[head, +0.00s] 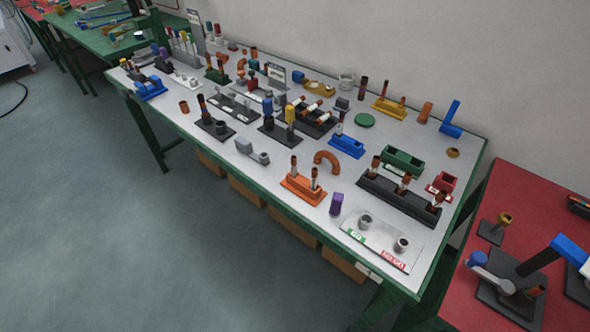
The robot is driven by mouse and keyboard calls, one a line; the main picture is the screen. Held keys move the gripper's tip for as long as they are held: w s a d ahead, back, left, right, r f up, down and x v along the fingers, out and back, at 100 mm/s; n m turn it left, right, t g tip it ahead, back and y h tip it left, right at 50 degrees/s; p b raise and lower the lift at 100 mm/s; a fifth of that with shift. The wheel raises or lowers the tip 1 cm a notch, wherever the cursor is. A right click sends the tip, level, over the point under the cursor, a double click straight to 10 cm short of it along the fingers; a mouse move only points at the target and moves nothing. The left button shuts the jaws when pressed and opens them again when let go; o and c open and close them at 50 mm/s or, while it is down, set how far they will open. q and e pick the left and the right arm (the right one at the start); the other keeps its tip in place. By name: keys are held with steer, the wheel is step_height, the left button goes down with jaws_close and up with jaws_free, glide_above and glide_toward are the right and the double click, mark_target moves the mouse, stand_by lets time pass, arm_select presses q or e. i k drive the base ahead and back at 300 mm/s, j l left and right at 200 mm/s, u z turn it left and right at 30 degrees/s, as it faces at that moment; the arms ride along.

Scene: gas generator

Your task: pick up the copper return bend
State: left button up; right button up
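A copper return bend (328,158), a U-shaped copper-coloured pipe, lies on the grey-white top of the green-framed table (255,175). It is right of the orange block (303,190) that holds two copper-tipped pieces, and left of the long black block (398,195). It appears to touch neither. Neither of my grippers is in view.
A blue holder (347,146) stands behind the bend, and a purple block (336,204) is in front. A plate with GO and NO-GO labels (382,241) lies at the front corner. A red table (458,300) stands right. Open floor (150,240) lies left.

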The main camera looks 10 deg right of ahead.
mark_target(336, 170)
steer(key=i+j+z, duration=0.4)
steer(key=j+z, duration=0.2)
steer(key=i+j+z, duration=0.15)
steer(key=z, duration=0.15)
steer(key=j+z, duration=0.3)
steer(key=j, duration=0.15)
steer(key=i, duration=0.05)
